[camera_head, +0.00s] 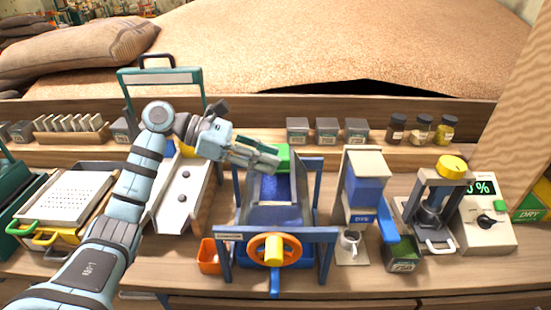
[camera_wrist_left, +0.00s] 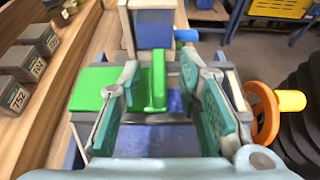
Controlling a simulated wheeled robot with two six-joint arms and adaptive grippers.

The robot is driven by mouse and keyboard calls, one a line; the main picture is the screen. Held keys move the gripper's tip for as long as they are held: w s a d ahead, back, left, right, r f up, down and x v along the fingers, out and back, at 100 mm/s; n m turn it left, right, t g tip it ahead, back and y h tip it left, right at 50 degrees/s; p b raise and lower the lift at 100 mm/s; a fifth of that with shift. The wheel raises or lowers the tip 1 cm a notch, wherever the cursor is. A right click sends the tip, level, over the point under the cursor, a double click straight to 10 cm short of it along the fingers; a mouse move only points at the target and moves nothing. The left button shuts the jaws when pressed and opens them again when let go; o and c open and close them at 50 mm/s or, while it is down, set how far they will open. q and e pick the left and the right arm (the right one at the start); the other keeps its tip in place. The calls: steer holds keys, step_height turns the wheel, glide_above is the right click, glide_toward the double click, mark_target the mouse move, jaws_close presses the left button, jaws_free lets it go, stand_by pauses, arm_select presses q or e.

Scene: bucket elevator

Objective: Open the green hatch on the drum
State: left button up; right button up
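The green hatch (camera_head: 283,151) is at the back of the blue drum unit (camera_head: 293,214) in the head view. In the left wrist view it shows as a flat green panel (camera_wrist_left: 92,88) with an upright green piece (camera_wrist_left: 158,80) beside it. My left gripper (camera_head: 270,161) reaches over the drum from the left and partly covers it. In the wrist view its two fingers (camera_wrist_left: 160,72) are spread, with the upright green piece between them and gaps on both sides. Contact cannot be seen. My right gripper is out of view.
An orange handwheel (camera_head: 276,251) with a yellow grip is at the frame's front. An orange bin (camera_head: 209,257) stands left of it. A blue-fronted dispenser (camera_head: 364,185) stands close on the right. Grey boxes (camera_head: 327,130) line the shelf behind.

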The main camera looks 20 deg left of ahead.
arm_select(q)
steer(key=v, duration=0.9)
steer(key=shift+s+a, duration=0.25)
